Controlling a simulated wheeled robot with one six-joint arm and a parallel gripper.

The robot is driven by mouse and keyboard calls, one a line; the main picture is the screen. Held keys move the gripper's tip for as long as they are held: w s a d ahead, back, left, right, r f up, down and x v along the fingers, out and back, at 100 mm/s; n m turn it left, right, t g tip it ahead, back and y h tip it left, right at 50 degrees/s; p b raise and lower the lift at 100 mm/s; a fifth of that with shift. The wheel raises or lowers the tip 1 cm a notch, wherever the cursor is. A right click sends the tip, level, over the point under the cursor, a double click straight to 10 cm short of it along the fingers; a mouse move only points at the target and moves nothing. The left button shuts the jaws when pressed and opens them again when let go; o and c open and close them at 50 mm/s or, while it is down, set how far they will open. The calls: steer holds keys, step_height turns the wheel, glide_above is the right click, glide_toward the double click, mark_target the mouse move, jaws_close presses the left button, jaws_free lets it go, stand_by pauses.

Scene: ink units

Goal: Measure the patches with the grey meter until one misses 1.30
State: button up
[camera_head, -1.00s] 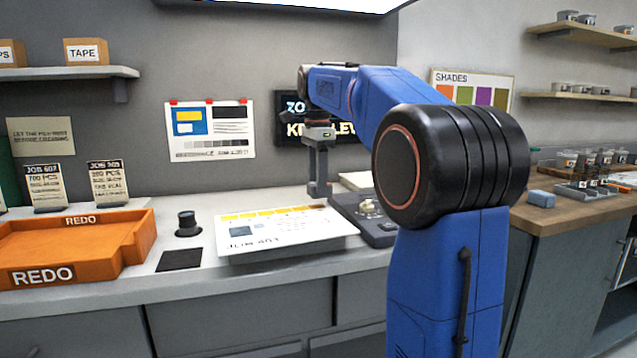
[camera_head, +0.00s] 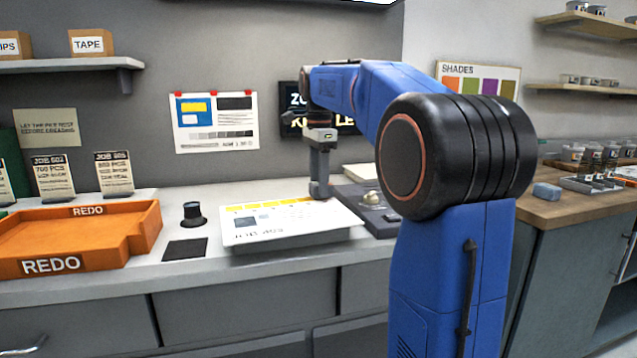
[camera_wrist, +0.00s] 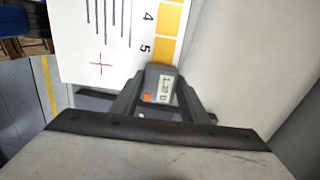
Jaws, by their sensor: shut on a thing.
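My gripper (camera_wrist: 150,100) is shut on the grey meter (camera_wrist: 158,72), which also shows in the head view (camera_head: 320,187). The meter's small lit display (camera_wrist: 166,89) seems to read about 1.3; its last digit is unclear. In the wrist view the meter's tip is at the patch strip, just past the patch beside the number 5 (camera_wrist: 166,49). The tip covers whatever lies under it. I cannot tell whether it touches the paper.
An orange REDO tray (camera_head: 133,243) stands at the left. A dark knob-like object (camera_head: 193,215) and a black square (camera_head: 185,249) lie between tray and sheet. A grey device with a knob (camera_head: 378,212) stands right of the sheet. A wall chart (camera_head: 215,122) hangs behind.

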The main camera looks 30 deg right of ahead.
steer(key=shift+f, duration=0.3)
stand_by(1.0)
steer(key=shift+r, duration=1.55)
